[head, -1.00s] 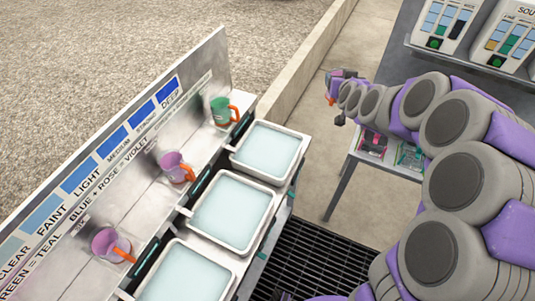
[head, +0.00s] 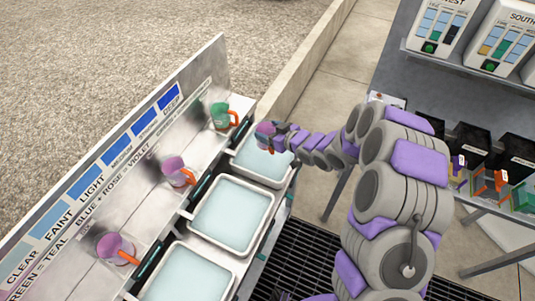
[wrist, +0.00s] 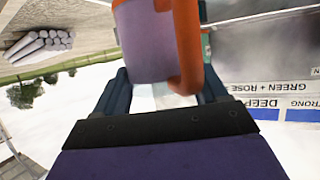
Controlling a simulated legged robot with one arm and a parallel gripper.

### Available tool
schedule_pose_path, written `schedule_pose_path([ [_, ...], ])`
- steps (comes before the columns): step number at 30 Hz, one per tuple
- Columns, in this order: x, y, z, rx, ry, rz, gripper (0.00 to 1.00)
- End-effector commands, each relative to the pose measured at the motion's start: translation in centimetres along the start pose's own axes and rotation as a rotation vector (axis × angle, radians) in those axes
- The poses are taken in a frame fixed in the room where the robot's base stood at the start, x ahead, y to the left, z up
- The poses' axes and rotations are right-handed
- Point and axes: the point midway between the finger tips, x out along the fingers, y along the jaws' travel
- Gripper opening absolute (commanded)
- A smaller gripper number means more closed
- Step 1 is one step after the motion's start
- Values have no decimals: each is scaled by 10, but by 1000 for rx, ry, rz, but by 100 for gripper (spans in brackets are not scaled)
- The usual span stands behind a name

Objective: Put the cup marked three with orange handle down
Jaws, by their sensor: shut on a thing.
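My gripper (head: 273,136) is above the far tray of pale liquid. It is shut on a violet cup with an orange handle (head: 265,129). In the wrist view the cup (wrist: 145,45) fills the top middle between the dark fingers of my gripper (wrist: 165,82), with its orange handle (wrist: 188,45) to the right. No number shows on the held cup, and its base is hidden. It is held in the air, close to the right of a green cup with an orange handle (head: 222,116) on the metal shelf.
The metal shelf (head: 148,207) also bears two violet cups with orange handles (head: 175,170) (head: 114,249). Its sloped back panel carries blue shade labels (head: 91,166). Trays of pale liquid (head: 233,245) line its right side. Grey machines (head: 440,28) and a side table stand right.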

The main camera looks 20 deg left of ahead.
Motion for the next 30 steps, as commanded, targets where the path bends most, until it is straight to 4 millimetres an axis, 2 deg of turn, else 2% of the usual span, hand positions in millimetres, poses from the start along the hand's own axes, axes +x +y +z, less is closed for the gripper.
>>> schedule_pose_path([
  [6,15,0,36,2,-2,1,37],
  [14,25,0,58,-1,-1,2,37],
  [19,35,-1,82,1,-5,0,37],
  [22,36,0,88,0,-3,2,37],
  [30,36,0,88,-1,-2,3,37],
])
